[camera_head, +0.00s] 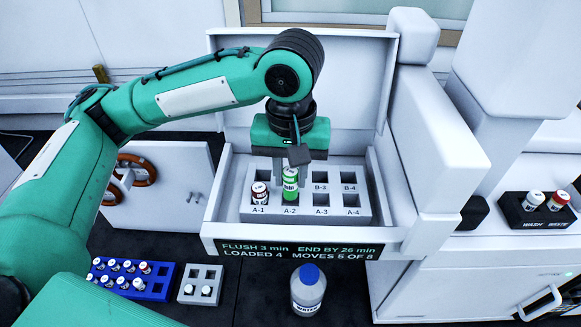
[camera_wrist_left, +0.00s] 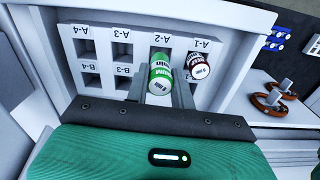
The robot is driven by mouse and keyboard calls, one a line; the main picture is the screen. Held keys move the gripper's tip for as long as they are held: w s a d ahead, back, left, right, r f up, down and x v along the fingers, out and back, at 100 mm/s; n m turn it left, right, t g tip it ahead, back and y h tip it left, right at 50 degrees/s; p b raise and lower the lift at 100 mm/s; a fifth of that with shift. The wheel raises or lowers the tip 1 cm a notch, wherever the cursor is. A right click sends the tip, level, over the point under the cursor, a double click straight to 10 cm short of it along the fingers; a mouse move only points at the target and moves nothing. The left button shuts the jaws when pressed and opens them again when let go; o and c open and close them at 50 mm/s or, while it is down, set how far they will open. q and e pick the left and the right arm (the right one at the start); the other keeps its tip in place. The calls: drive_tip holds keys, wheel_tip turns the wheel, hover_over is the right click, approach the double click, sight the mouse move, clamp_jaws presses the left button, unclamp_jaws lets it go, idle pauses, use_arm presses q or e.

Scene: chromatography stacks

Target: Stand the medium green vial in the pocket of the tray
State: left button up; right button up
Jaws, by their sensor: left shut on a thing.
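The green vial (camera_head: 290,184) with a white label and white cap is upright at pocket A-2 of the grey tray (camera_head: 306,206). My left gripper (camera_head: 290,171) comes down from above and is shut on the vial. In the left wrist view the green vial (camera_wrist_left: 161,74) is between the two fingers (camera_wrist_left: 160,90), over the A-2 pocket. Its lower end is hidden at the pocket, so I cannot tell how deep it sits. A dark red vial (camera_head: 260,193) stands in A-1 beside it. Pockets A-3 and A-4 look empty. My right gripper is not in view.
The tray sits inside a white case with its lid (camera_head: 345,80) raised behind. In front are a blue rack (camera_head: 152,289) with several vials, a small grey rack (camera_head: 187,270) and a water bottle (camera_head: 308,288). A black wash/waste holder (camera_head: 515,212) is at the right.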

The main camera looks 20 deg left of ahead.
sight(291, 187)
use_arm(q)
drive_tip(key=shift+f, duration=0.2)
idle(0.5)
drive_tip(key=shift+f, duration=1.15)
drive_tip(key=shift+f, duration=0.15)
drive_tip(key=shift+f, duration=0.45)
